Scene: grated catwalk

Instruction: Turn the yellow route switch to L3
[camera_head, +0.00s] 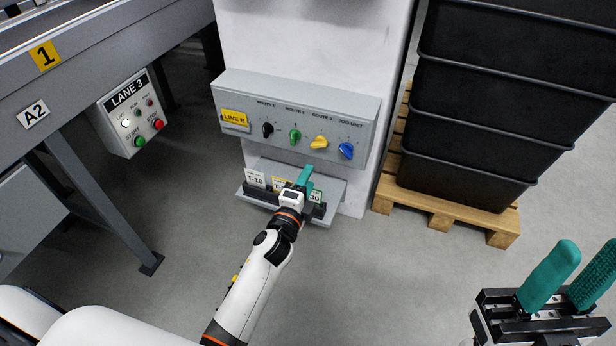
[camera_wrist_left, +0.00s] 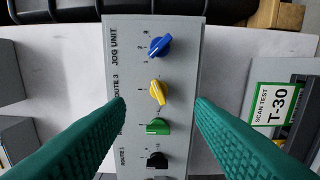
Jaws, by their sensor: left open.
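The yellow route switch (camera_head: 319,142) is a rotary knob on the grey control panel (camera_head: 365,116), third from the left. It also shows in the wrist view (camera_wrist_left: 158,92), its handle set at a slant; its position marks are too small to read. My left gripper (camera_head: 304,177) is in front of and below the panel in the head view. In the wrist view its teal fingers (camera_wrist_left: 160,108) are spread, with the yellow and green knobs seen between them. It holds nothing. My right gripper (camera_head: 588,262) is at the lower right, its fingers apart and empty.
Beside the yellow knob are the green knob (camera_head: 295,136) and the blue knob (camera_head: 346,151); the black knob (camera_head: 267,130) is further left. A card ledge (camera_head: 243,193) sits below the panel. Black crates (camera_head: 465,170) on a pallet (camera_head: 440,209) stand right. A LANE 3 box (camera_head: 118,140) hangs left.

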